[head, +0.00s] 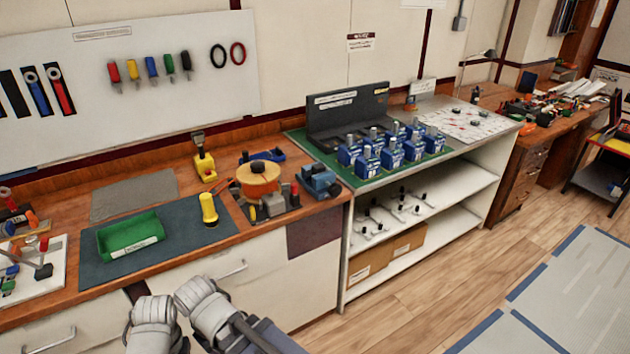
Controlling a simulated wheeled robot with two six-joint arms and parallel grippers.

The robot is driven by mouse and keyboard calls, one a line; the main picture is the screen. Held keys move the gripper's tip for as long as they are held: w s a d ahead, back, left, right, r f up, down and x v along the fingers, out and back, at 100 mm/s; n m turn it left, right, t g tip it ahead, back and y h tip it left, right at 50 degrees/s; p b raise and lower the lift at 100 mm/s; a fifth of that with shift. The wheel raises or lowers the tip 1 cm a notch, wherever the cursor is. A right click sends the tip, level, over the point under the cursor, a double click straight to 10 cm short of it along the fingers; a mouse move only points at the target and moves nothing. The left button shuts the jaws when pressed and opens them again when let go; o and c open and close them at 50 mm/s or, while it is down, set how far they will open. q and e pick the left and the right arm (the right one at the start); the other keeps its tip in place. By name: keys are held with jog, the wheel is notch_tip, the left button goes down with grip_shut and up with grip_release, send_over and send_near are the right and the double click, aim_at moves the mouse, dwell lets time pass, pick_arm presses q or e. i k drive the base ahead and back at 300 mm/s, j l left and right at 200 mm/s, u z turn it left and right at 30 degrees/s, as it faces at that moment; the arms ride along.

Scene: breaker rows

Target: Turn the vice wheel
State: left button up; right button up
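A small blue device that looks like a vice (319,181) sits at the right end of the wooden bench. I cannot make out a separate wheel on it. Left of it is a round orange and yellow wheel-like thing (258,173) on a low base; I cannot tell whether it belongs to the vice. My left gripper (153,311) and my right gripper (196,293) are close together at the bottom, in front of the bench drawers. Both are well short of the vice and touch nothing I can see. Their fingers are not clear.
A green tray (132,234) and a yellow flashlight (209,209) are on a dark mat left of the wheel-like thing. A yellow tool (204,162) stands behind. Several blue breakers (390,154) stand on the green-topped bench to the right. Floor is clear at lower right.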

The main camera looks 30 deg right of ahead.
aim_at(335, 190)
jog(key=z, duration=1.25)
